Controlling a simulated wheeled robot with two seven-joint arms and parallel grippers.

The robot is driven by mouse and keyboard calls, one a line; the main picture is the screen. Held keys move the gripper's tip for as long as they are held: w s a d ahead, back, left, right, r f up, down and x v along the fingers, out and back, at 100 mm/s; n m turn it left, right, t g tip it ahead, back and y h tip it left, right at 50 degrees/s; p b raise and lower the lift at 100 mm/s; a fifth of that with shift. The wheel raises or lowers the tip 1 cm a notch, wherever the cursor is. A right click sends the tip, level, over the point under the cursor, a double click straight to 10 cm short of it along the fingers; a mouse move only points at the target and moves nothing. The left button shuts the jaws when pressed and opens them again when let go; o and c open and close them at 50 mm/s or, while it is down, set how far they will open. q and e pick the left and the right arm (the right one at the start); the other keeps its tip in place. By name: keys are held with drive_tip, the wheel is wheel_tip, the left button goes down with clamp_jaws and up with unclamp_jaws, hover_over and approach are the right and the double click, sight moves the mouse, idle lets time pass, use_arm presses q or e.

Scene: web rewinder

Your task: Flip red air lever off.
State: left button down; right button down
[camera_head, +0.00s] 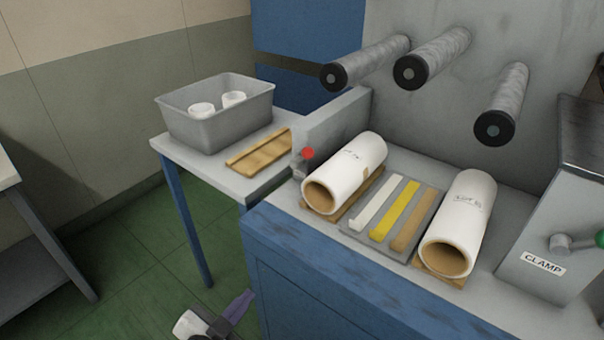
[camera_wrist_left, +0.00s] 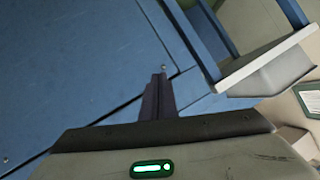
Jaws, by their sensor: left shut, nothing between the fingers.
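The red lever knob (camera_head: 308,153) shows in the head view at the left end of the machine top, on a small grey fitting beside the left white roll. My left gripper (camera_head: 242,303) is low at the bottom of the head view, in front of the blue cabinet and well below the lever. Its dark fingers are shut and empty. In the left wrist view the shut fingers (camera_wrist_left: 158,90) point toward the blue cabinet panels (camera_wrist_left: 70,60). The lever does not show in the wrist view. My right gripper is not in view.
Two white rolls (camera_head: 345,170) (camera_head: 462,215) lie on the machine top, with a plate of coloured strips (camera_head: 404,215) between them. A side table (camera_head: 205,160) holds a grey bin (camera_head: 215,125). Three rollers (camera_head: 430,58) jut out above. A CLAMP box (camera_head: 570,200) stands right. Green floor (camera_head: 140,250) is open at left.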

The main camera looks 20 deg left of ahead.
sight(302, 158)
use_arm(q)
drive_tip(key=w+a+r+m+t+b, duration=0.1)
drive_tip(key=w+r+m+t, duration=0.25)
drive_tip(key=r, duration=0.45)
drive_tip(key=w+a+r+m+t, duration=0.1)
drive_tip(key=w+r+m+t, duration=0.1)
drive_tip(key=w+r, duration=0.4)
drive_tip(key=w+d+r+m+g+h+b, duration=0.1)
drive_tip(key=d+r+m+h, duration=0.3)
drive_tip(key=m, duration=0.5)
drive_tip(key=w+d+r+m+g+h, duration=0.1)
drive_tip(key=d+r+m+g+h, duration=0.1)
drive_tip(key=r+m+h, duration=0.55)
drive_tip(key=a+f+m+y, duration=0.1)
drive_tip(key=w+a+f+m+g+y, duration=0.1)
drive_tip(key=m, duration=0.1)
drive_tip(key=w+a+f+m+y, duration=0.1)
drive_tip(key=f, duration=0.1)
drive_tip(key=shift+w+a+m+g+y+b, duration=0.25)
drive_tip(key=shift+m+y+b, duration=0.05)
drive_tip(key=shift+m+y, duration=0.1)
drive_tip(key=x, duration=1)
drive_tip(key=shift+d, duration=0.15)
drive_tip(key=shift+r, duration=0.1)
